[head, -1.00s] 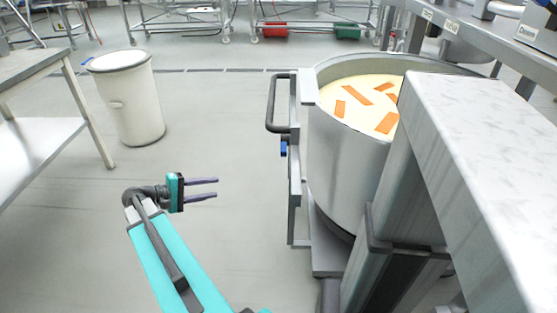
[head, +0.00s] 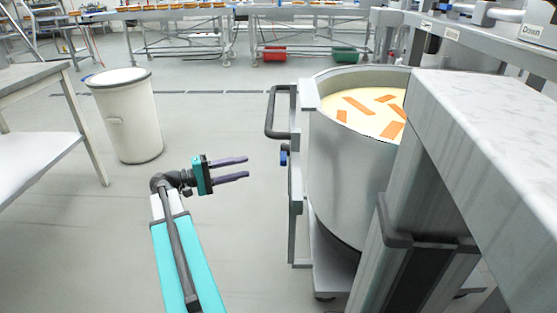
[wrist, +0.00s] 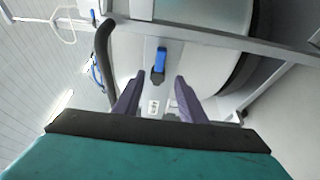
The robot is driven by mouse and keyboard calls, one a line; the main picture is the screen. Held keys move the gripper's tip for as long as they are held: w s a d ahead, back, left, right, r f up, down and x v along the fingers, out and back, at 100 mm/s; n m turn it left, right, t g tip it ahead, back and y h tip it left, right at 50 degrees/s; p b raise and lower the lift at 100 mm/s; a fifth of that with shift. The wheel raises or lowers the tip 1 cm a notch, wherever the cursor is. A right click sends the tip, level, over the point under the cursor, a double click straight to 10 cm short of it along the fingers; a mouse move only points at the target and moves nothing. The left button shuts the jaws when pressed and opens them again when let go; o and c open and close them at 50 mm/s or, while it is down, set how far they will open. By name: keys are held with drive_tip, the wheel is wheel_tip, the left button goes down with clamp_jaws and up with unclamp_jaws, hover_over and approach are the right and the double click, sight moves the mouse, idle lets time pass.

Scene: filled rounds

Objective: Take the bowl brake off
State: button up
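A large steel bowl (head: 345,180) holding a pale mass with orange strips stands on a wheeled frame at the right. The frame has a dark looped push handle (head: 269,115), also at the left in the wrist view (wrist: 104,60). A small blue lever (head: 283,158), seemingly the bowl brake, sits on the frame below the handle. In the wrist view the blue lever (wrist: 159,61) shows ahead, between the lines of my fingers. My gripper (head: 247,169) is open and empty, to the left of the lever and apart from it.
A white bin (head: 126,120) stands on the floor at the left, beside a steel table (head: 40,75). A grey-white machine body (head: 480,130) fills the right. The floor between the bin and the bowl is clear.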

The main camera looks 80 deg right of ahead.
sight(284, 154)
drive_tip(key=b+x, duration=0.3)
drive_tip(key=x, duration=1)
drive_tip(key=shift+s+d+b, duration=0.25)
drive_tip(key=shift+s+b, duration=0.05)
drive_tip(key=shift+b, duration=0.05)
clamp_jaws()
drive_tip(key=shift+d, duration=0.1)
